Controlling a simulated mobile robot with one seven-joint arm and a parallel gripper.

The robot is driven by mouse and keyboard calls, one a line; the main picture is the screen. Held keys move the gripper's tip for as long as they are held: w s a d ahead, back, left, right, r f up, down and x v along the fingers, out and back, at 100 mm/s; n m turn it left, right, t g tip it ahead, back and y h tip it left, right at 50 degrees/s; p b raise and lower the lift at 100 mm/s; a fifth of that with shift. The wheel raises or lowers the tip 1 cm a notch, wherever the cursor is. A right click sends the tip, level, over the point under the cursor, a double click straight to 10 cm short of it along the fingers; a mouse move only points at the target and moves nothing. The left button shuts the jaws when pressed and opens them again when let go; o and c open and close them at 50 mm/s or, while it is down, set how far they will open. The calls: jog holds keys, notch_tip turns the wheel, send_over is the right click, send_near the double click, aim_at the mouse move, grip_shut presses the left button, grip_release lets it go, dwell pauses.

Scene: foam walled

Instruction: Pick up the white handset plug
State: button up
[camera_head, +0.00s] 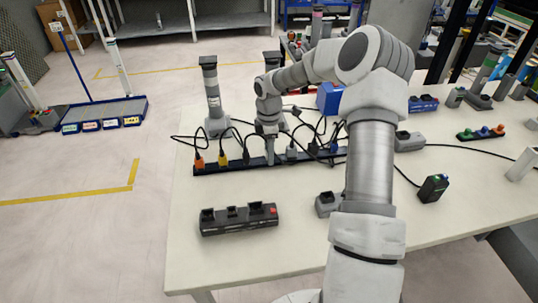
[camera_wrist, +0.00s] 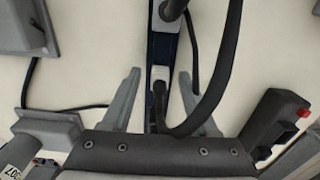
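The black power strip (camera_head: 230,167) lies along the table with several coloured plugs standing in it. My gripper (camera_head: 270,160) points down over the middle of the strip. In the wrist view, my gripper (camera_wrist: 159,76) is open, with one finger on each side of the strip. A white plug (camera_wrist: 160,73) with a black cable sits between the fingertips, with gaps to both fingers. A second pale plug (camera_wrist: 163,20) stands farther along the strip. In the head view a light grey plug (camera_head: 291,152) is just right of my gripper. I cannot tell which pale plug belongs to the handset.
Orange (camera_head: 199,163) and yellow (camera_head: 222,160) plugs stand left of my gripper. Black cables loop over the strip, one passing close by the right finger in the wrist view. A dark charger dock (camera_head: 238,226) lies in front.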

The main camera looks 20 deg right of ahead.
grip_shut()
jog(key=shift+r, duration=0.15)
